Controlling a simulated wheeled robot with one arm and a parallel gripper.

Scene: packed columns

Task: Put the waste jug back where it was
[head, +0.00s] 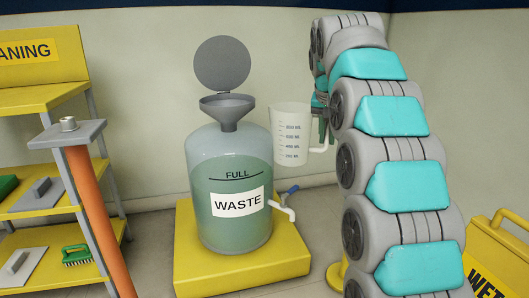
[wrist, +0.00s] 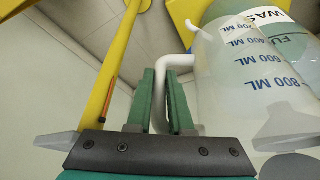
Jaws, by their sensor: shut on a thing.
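The waste jug (head: 290,138) is a translucent white measuring jug with ML marks, held upright in the air; no liquid shows in it. My gripper (wrist: 163,78) is shut on its white handle, seen in the wrist view, where the jug (wrist: 232,75) appears upside down. In the head view my fingers are mostly hidden. The large WASTE tank (head: 205,180) with greenish liquid stands left of the jug; its right edge nearly meets the jug in the picture. Its grey funnel (head: 228,108) has the round lid (head: 222,62) raised.
The tank stands on a yellow base (head: 190,270), with a blue-handled tap (head: 283,207) to the right. A yellow shelf (head: 40,155) with brushes and trowels is at left, behind an orange post with a grey top (head: 62,137). A yellow wet-floor sign (head: 490,250) stands at right.

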